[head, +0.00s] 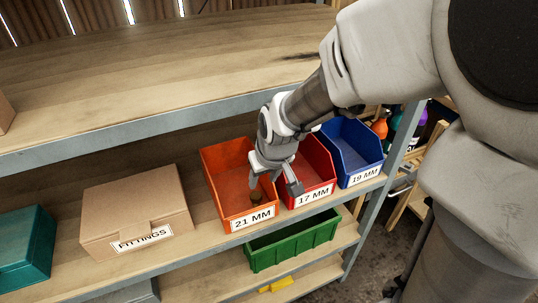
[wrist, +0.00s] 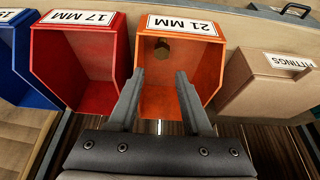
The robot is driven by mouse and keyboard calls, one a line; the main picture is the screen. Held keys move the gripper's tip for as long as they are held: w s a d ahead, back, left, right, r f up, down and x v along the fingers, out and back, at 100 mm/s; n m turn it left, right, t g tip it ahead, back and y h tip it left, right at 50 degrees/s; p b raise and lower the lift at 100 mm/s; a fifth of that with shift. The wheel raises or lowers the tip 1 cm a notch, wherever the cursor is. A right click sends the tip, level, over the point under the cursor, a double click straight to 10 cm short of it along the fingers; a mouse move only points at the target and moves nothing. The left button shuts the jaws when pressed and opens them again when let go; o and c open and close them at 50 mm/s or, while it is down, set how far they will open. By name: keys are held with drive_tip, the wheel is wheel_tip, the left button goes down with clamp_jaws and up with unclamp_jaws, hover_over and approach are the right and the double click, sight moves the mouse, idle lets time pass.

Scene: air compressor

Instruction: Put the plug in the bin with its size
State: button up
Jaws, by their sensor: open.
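A small brass-brown plug (wrist: 162,48) shows inside the orange bin labelled 21 MM (wrist: 152,99), close to its labelled front wall. In the head view the plug (head: 257,197) is a small dark spot low near the front of the orange bin (head: 222,172). I cannot tell whether it rests on the bin floor. My gripper (head: 274,186) is open above the orange bin and the edge of the red bin. In the wrist view its fingertips (wrist: 160,76) are spread apart with nothing between them, and the plug lies beyond them.
The red 17 MM bin (head: 316,162) and the blue 19 MM bin (head: 352,146) stand to the right. A cardboard FITTINGS box (head: 135,208) and a teal box (head: 25,245) stand left. The upper shelf (head: 180,70) overhangs behind; a green bin (head: 292,240) sits below.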

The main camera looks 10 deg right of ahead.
drive_tip(key=s+d+r+m, duration=0.1)
drive_tip(key=s+d+r, duration=0.3)
drive_tip(key=s+r, duration=0.2)
drive_tip(key=s+d+r+m+t+h, duration=0.1)
drive_tip(key=s+d+r+m, duration=0.1)
drive_tip(key=s+d+r, duration=0.2)
drive_tip(key=s+r, duration=0.3)
drive_tip(key=s, duration=0.3)
drive_tip(key=shift+s, duration=0.2)
wheel_tip(320, 180, up, 3)
drive_tip(key=p, duration=0.3)
drive_tip(key=shift+r, duration=0.2)
